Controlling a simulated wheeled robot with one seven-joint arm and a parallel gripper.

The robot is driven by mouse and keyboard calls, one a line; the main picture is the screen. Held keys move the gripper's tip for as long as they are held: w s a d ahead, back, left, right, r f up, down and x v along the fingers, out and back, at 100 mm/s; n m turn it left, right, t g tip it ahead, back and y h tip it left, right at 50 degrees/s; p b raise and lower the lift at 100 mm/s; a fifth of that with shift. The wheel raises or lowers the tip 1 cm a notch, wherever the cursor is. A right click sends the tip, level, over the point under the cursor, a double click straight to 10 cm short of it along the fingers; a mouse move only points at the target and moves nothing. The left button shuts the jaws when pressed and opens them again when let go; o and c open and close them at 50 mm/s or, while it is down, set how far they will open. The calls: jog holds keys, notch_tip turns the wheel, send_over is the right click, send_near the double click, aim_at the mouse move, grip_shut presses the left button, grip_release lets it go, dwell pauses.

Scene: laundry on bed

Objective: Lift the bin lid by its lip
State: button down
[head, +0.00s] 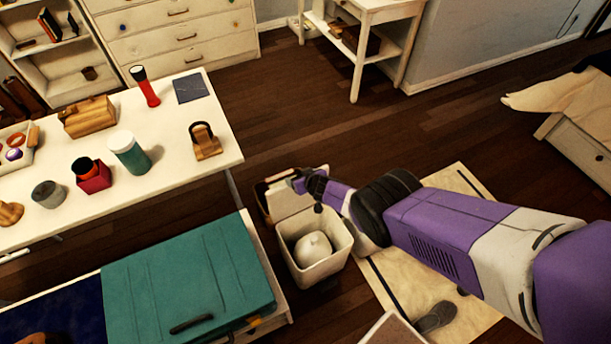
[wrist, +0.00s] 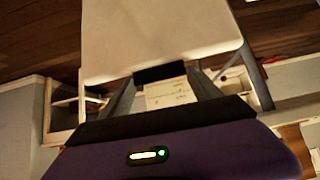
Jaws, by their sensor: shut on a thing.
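The white bin (head: 337,262) stands on the floor right of the table, its top open. A pale, rounded thing (head: 313,246) shows inside it. The bin lid (head: 286,203) is raised and tilted up at the bin's far side. My gripper (head: 300,183) is at the lid's upper edge and shut on its lip. In the wrist view, the pale lid (wrist: 160,40) fills the upper middle, its edge between my fingertips (wrist: 160,76). My gripper hides part of the lip.
A white table (head: 215,150) with several small objects stands at the left. A teal case (head: 190,285) lies on a low unit left of the bin. A brown container (head: 262,203) is partly hidden behind the lid. A pale rug (head: 400,290) lies right of the bin.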

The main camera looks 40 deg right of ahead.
jog(key=shift+w+d+r, duration=0.1)
jog(key=shift+w+d, duration=0.3)
jog(key=shift+d+g, duration=0.3)
jog(key=shift+d, duration=0.05)
jog(key=shift+c, duration=0.6)
grip_release()
jog(key=shift+s, duration=0.1)
